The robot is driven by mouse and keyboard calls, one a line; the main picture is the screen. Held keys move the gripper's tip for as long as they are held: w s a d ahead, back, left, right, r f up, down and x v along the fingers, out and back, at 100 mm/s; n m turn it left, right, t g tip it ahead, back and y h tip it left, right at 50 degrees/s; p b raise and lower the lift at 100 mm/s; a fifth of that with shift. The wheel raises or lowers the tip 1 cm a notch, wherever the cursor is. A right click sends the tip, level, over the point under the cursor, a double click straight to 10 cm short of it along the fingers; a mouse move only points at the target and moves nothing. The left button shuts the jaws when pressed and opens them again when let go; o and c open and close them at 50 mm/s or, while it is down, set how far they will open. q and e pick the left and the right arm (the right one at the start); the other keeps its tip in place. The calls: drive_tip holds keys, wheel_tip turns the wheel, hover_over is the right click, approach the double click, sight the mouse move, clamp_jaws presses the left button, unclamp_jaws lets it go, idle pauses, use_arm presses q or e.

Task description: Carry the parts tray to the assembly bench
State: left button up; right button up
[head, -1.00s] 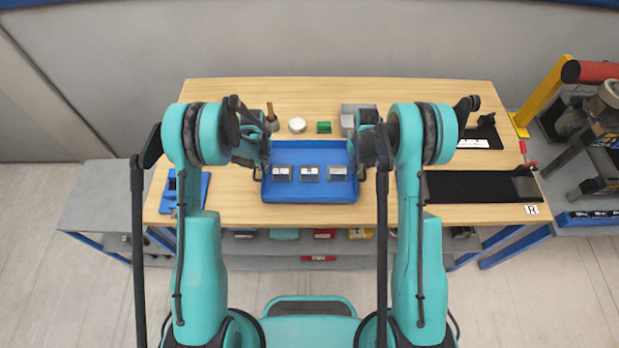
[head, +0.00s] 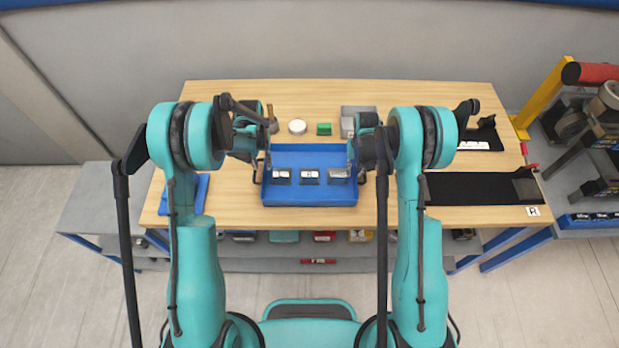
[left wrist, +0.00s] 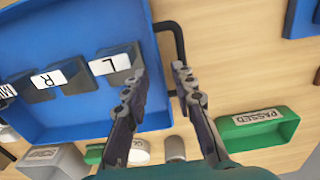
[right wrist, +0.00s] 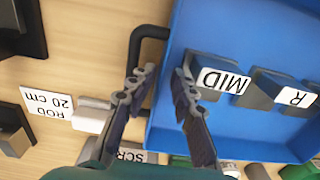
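The blue parts tray (head: 310,197) is at the middle of the wooden bench top (head: 230,94). It holds a row of dark blocks labelled L (left wrist: 112,62), R (left wrist: 48,78) and MID (right wrist: 222,80), and has black handles on both sides. My left gripper (left wrist: 155,82) is open at the left handle (left wrist: 172,28), one finger over the tray side and one at the handle bar. My right gripper (right wrist: 164,75) is open at the right handle (right wrist: 150,34), its fingers either side of the tray wall. Whether the fingers touch the tray cannot be told.
Behind the tray stand a white round piece (head: 297,126), a green box (head: 324,129) and a grey block (head: 350,112). A black strip (head: 470,187) lies to the right. A blue holder (head: 188,193) is at left. A cluttered rack (head: 590,150) stands far right.

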use_arm(q)
wheel_tip(320, 180, up, 3)
drive_tip(key=shift+r, duration=0.1)
use_arm(e)
drive_tip(key=shift+r, duration=0.15)
wheel_tip(320, 180, up, 12)
drive_tip(key=shift+f, duration=0.2)
idle(0.5)
